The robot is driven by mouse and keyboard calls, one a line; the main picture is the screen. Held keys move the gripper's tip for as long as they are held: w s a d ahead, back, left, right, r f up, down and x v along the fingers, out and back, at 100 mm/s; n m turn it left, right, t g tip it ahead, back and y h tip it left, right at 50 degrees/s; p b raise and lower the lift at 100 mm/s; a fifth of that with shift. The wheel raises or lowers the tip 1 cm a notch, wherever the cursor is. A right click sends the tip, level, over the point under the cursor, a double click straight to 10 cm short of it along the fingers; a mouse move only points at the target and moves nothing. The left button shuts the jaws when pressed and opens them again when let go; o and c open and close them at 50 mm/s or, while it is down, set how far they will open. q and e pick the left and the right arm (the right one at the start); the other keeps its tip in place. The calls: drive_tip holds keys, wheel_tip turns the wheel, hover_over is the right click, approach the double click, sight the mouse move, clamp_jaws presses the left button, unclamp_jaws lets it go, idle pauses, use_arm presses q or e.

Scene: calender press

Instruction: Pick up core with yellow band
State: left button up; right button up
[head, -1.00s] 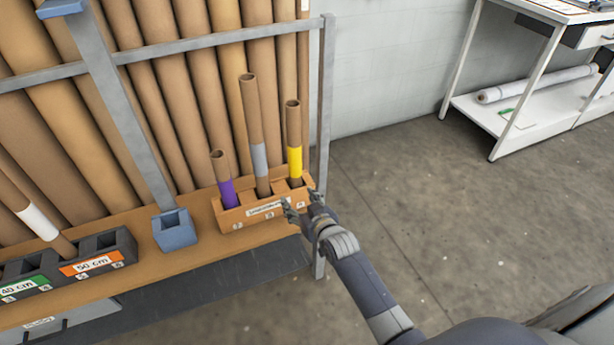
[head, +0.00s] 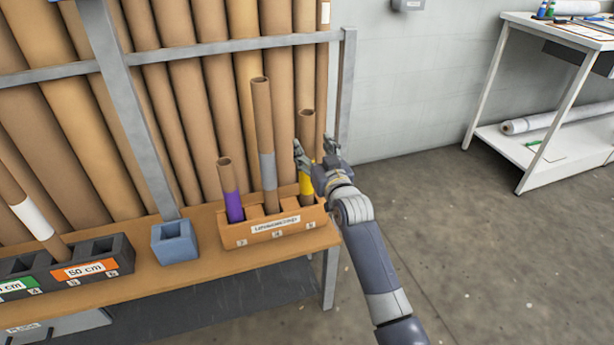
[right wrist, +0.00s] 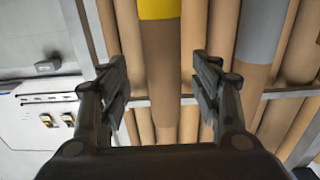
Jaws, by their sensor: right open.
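The core with the yellow band (head: 306,187) stands upright in the right slot of an orange-brown holder (head: 262,236). Its brown top shows above my right gripper (head: 316,150), which hides part of its middle in the head view. My right gripper is open, its fingers pointing up at the core's height, close in front of it. In the right wrist view the yellow band (right wrist: 158,9) is at the top, and the core's brown part runs down between the two open fingers (right wrist: 160,80), not gripped. My left gripper is not in view.
In the same holder stand a grey-banded core (head: 268,172) and a shorter purple-banded core (head: 233,206). Long brown tubes (head: 215,100) lean behind a metal rail. A blue holder (head: 175,241) is left. A metal post (head: 345,90) stands close on the right.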

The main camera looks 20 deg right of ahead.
sight(309, 144)
drive_tip(key=w, duration=0.3)
drive_tip(key=shift+w+a+b, duration=0.3)
drive_tip(key=shift+w+b, duration=0.1)
drive_tip(key=shift+w+r, duration=0.1)
drive_tip(key=shift+w, duration=0.2)
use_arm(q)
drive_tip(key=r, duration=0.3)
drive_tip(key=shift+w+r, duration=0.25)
use_arm(e)
clamp_jaws()
